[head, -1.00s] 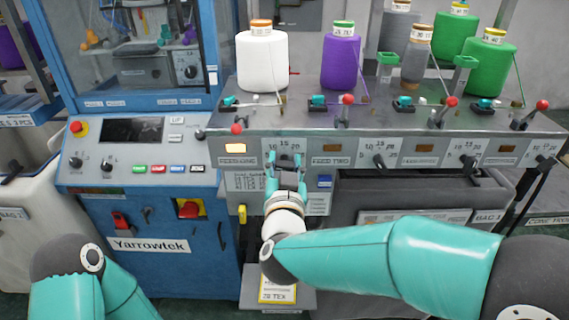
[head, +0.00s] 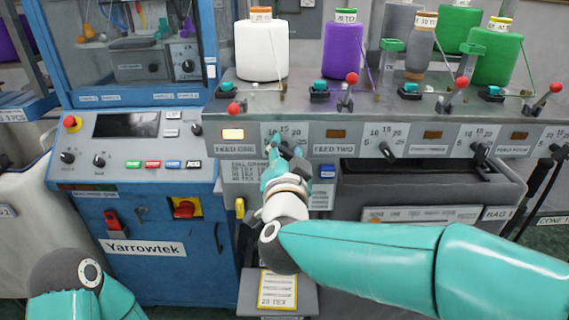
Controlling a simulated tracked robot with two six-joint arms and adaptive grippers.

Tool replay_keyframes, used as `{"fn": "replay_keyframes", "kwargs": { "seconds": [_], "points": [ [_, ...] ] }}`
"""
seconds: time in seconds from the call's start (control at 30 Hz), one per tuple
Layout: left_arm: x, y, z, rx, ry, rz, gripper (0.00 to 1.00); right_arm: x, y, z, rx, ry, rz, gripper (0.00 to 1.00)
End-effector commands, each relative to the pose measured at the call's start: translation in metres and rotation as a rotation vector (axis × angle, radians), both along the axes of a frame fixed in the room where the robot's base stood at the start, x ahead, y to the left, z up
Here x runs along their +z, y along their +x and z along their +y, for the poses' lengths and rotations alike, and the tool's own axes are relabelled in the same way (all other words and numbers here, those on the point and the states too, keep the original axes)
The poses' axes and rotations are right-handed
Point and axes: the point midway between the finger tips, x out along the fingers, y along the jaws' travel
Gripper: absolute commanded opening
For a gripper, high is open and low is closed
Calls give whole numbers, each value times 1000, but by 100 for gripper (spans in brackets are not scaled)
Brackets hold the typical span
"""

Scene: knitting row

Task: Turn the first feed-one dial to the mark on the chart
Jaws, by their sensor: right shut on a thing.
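The feed-one dial plate (head: 300,132), with marks around 15 and 20, sits right of the FEED ONE label on the grey panel. The dial itself is almost wholly hidden behind my right gripper (head: 281,146), which is shut on it. The gripper looks tilted, and I cannot tell which mark the pointer meets. A yellow-edged card reading 28 TEX (head: 278,291) lies low in front. My left arm shows at the lower left; its gripper is out of view.
The FEED ONE lamp (head: 233,134) is lit. The FEED TWO dial (head: 387,150) and others line the panel to the right. Red-knobbed levers (head: 350,79) stick up along the shelf above, below the yarn cones (head: 262,48). A blue Yarrowtek cabinet (head: 150,215) stands left.

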Motion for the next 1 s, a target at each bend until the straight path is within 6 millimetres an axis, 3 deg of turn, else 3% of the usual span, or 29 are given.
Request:
{"fn": "replay_keyframes", "kwargs": {
  "seconds": [0.03, 0.3, 0.9, 0.93, 1.0],
  "points": [
    [-9, 0, 0, 0, 0, 0, 40, -5, 0, -1, -2, 34, 1, 6],
    [-24, 0, 0, 0, 0, 0, 40, -4, 0, -1, -2, 176, 2, 6],
    [-27, 0, 0, 0, 0, 0, 40, -4, 0, -2, -4, 227, 6, 6],
    [-27, 0, 0, 0, 0, 0, 40, -4, 0, -2, -4, 227, 6, 44],
    [-27, 0, 0, 0, 0, 0, 40, -3, 0, -2, -3, 227, 6, 56]
  ]
}}
